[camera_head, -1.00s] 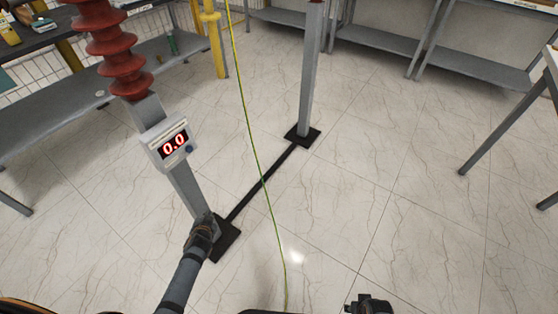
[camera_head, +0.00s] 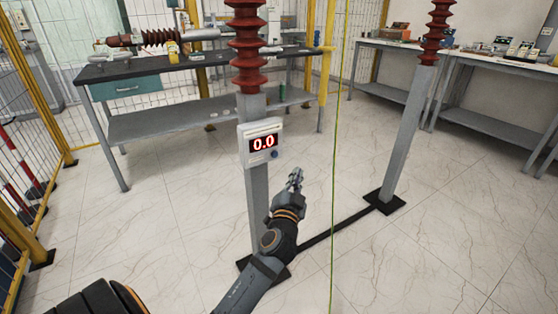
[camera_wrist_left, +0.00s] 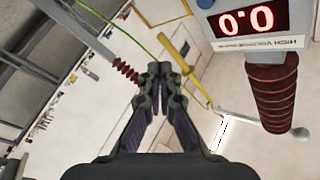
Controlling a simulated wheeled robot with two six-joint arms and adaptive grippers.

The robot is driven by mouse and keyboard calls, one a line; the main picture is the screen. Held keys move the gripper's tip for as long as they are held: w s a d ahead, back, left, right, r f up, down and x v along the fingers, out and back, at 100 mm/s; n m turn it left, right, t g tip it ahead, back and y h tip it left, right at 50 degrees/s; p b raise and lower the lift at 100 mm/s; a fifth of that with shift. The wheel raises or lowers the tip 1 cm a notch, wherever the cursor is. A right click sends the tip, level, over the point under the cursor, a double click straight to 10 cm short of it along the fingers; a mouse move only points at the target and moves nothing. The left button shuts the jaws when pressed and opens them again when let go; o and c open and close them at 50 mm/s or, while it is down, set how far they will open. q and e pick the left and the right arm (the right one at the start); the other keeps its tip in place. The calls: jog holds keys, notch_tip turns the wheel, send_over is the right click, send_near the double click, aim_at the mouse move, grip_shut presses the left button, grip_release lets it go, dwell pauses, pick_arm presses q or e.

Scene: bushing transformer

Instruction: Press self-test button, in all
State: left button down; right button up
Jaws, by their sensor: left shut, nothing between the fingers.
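The meter box (camera_head: 261,144) is mounted on a grey post under a red ribbed bushing (camera_head: 248,50). Its red display reads 0.0. A small dark blue round button (camera_head: 274,155) sits at the lower right of its face. My left gripper (camera_head: 295,174) is shut and empty, pointing up, below and to the right of the box and apart from it. My right gripper is not in view.
A green-yellow cable (camera_head: 334,200) hangs just right of my left gripper. A second post (camera_head: 408,135) with a red bushing stands at the right. A dark workbench (camera_head: 150,70) and yellow mesh fencing are behind. The tiled floor at the right is clear.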

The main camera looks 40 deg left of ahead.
aim_at(275, 154)
pick_arm(q)
jog(key=w+a, duration=0.3)
jog(key=a, duration=0.5)
jog(key=shift+w, duration=0.2)
jog(key=shift+w+a+f+b, duration=0.1)
jog(key=shift+a+b, duration=0.15)
jog(key=shift+b, duration=0.1)
dwell(1.1)
jog(key=shift+w+a, duration=0.1)
jog(key=shift+a, duration=0.15)
jog(key=shift+w+a, duration=0.15)
jog(key=shift+a, duration=0.25)
dwell(0.6)
jog(key=shift+d, duration=0.1)
jog(key=shift+s+d, duration=0.35)
jog(key=shift+d, duration=0.35)
